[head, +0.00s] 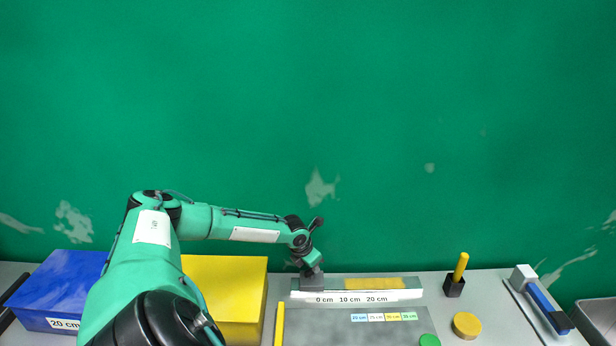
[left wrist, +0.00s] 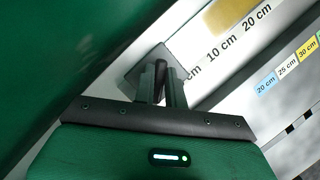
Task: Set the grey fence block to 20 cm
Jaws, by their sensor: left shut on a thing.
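The grey fence block (head: 311,283) sits at the left end of the ruler rail (head: 410,294), by the 0 cm mark. In the left wrist view the fence block (left wrist: 179,52) shows as a grey plate with a dark upright handle. My left gripper (head: 313,265) is above the block. In the left wrist view its fingers (left wrist: 162,82) are shut on the handle. The 20 cm mark is further right on the rail, near the yellow strip (head: 374,284). The 0 of the scale is hidden in the wrist view. My right gripper is not in view.
A blue box (head: 62,280) labelled 20 cm and a yellow box (head: 235,275) stand left. A black holder with a yellow stick (head: 455,284), a yellow disc (head: 466,324) and a blue-handled tool (head: 545,305) are right. A grey mat (head: 340,330) with coloured labels lies in front.

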